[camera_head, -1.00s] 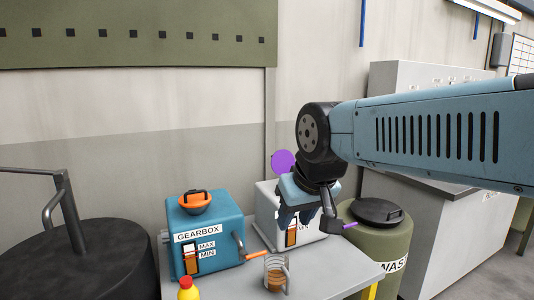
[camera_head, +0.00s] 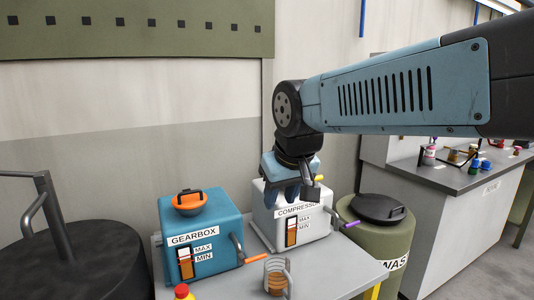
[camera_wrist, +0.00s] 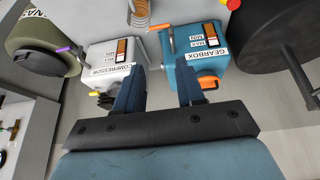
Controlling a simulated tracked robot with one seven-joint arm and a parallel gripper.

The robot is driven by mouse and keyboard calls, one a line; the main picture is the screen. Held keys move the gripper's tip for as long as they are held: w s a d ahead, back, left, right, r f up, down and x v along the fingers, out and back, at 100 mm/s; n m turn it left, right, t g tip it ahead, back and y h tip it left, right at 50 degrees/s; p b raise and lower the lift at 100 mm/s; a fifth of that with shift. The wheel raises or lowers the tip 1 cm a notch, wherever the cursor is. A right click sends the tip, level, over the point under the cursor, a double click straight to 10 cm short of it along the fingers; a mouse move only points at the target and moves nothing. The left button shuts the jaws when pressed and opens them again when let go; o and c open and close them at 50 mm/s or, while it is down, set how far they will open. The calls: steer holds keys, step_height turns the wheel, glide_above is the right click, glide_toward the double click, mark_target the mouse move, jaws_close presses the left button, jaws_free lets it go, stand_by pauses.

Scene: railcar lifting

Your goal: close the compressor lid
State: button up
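The white compressor (camera_head: 316,233) stands on the bench right of the gearbox, with its label and gauge facing me. It is also in the wrist view (camera_wrist: 98,52). My gripper (camera_head: 288,200) is just above the compressor in the head view, pointing down, and covers part of its top. In the wrist view the gripper (camera_wrist: 158,85) has its two fingers wide apart with nothing between them. A small yellow part (camera_head: 320,178) shows beside the gripper.
The blue gearbox (camera_head: 205,222) with an orange-handled cap is close on the left. A green waste drum (camera_head: 372,238) is at right, near the compressor's purple-tipped lever (camera_head: 351,224).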

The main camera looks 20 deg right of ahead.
steer(key=w+d+f+g+h, duration=0.1)
steer(key=w+d+g+h, duration=0.3)
steer(key=w, duration=0.7)
steer(key=w+d+t+h, duration=0.1)
steer(key=w+d, duration=0.5)
steer(key=w, duration=0.5)
steer(key=w+d+f+g+h, duration=0.1)
steer(key=w+d+g+h, duration=0.3)
steer(key=w, duration=0.7)
steer(key=w+f+n+t+h, duration=0.15)
steer(key=w+f+h, duration=0.25)
steer(key=w, duration=0.8)
steer(key=w+f+n+t+h, duration=0.15)
steer(key=w+f+h, duration=0.35)
steer(key=w, duration=0.6)
steer(key=shift+g, duration=0.3)
steer(key=d, duration=1.3)
steer(key=shift+w+d, duration=0.15)
steer(key=shift+w, duration=0.2)
jaws_close()
